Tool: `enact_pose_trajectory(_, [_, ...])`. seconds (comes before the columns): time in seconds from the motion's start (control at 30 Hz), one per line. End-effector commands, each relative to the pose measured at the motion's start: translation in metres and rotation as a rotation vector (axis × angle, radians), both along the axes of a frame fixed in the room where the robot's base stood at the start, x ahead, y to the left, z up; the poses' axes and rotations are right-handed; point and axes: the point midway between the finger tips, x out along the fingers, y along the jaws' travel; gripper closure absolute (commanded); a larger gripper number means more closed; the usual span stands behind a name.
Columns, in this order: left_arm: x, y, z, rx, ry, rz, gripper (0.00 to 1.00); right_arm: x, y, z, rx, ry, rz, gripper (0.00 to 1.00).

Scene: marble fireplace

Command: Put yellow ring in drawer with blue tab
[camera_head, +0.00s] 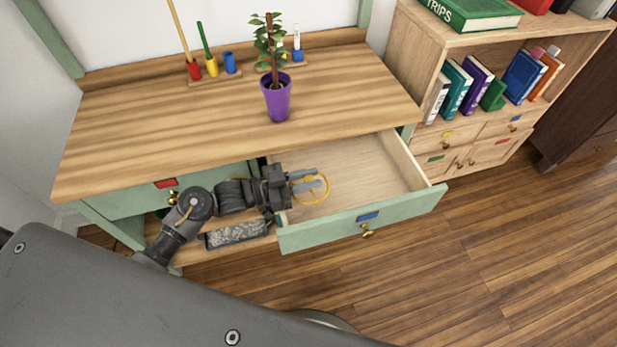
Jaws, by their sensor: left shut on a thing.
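The drawer with the blue tab (368,216) is pulled open under the wooden tabletop, and its inside looks empty apart from my gripper's reach over it. My left gripper (314,181) comes in from the left over the left part of the open drawer. It is shut on the yellow ring (325,198), which hangs at the fingers above or inside the drawer. I cannot tell if the ring touches the drawer floor. My right gripper is not in view.
The tabletop (180,125) overhangs the drawer's back. It bears a purple potted plant (277,103) and colored cups. A drawer with a red tab (166,183) is at the left. A grey patterned box (237,233) lies below. A bookshelf (415,60) stands right; the floor in front is clear.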

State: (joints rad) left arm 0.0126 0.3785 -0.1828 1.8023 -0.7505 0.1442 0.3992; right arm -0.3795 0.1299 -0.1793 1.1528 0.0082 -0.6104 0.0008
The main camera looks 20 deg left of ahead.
Motion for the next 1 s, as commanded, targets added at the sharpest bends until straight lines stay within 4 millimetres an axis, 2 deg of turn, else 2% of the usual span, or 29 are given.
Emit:
enact_pose_trajectory(0.27, [-0.001,0.0,-0.008,0.002,0.011,-0.001,0.99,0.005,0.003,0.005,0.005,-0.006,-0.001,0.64])
enact_pose_trajectory(0.3, [-0.001,-0.001,-0.008,0.002,0.012,-0.001,0.74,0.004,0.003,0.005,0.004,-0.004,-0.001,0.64])
enact_pose_trajectory(0.43, [-0.002,-0.001,-0.009,0.003,0.016,-0.002,0.57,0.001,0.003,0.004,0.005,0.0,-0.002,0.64])
enact_pose_trajectory(0.77, [-0.003,-0.001,-0.01,0.003,0.022,-0.003,0.56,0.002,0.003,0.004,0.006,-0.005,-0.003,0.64])
enact_pose_trajectory(0.83, [-0.003,-0.001,-0.006,0.003,0.022,-0.004,0.56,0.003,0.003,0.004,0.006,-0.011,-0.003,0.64])
enact_pose_trajectory(0.93, [-0.003,-0.001,0.005,0.003,0.02,-0.002,0.56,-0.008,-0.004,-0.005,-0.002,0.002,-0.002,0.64])
enact_pose_trajectory(1.0, [-0.012,0.014,0.0,0.007,0.02,0.0,0.56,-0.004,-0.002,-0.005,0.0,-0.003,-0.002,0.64])
